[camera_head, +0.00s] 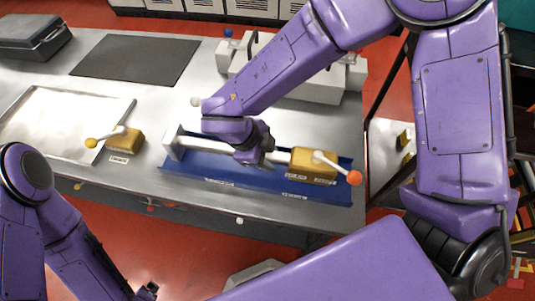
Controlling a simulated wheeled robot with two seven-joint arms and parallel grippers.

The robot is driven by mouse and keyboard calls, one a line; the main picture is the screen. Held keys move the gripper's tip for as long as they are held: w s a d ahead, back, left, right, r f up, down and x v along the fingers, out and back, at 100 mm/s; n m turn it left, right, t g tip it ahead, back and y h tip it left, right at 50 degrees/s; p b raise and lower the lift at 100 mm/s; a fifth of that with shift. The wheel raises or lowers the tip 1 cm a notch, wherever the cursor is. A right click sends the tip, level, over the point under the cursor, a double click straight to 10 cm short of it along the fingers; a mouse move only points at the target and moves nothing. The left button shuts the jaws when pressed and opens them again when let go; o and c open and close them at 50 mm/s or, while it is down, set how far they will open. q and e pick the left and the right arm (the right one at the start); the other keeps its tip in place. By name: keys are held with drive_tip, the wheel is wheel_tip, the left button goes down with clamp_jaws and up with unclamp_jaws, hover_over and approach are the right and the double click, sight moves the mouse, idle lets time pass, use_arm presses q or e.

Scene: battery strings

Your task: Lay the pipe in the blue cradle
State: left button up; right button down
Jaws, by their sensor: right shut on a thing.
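The tan block carries a white lever with an orange-red ball. My left arm is at the lower left; its gripper (147,291) shows only in part, below the table's front edge, apart from the pipe.
A second tan block (126,140) with a yellow-ball lever stands left of the cradle, by a shallow metal tray (60,112). A dark mat (135,59) and a grey case (32,37) lie farther back. A white fixture (310,85) stands behind the right forearm.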

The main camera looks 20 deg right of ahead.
drive_tip(key=shift+f, duration=0.45)
drive_tip(key=c, duration=0.6)
unclamp_jaws()
drive_tip(key=shift+b, duration=0.3)
drive_tip(key=v, duration=1)
drive_tip(key=shift+r, duration=0.3)
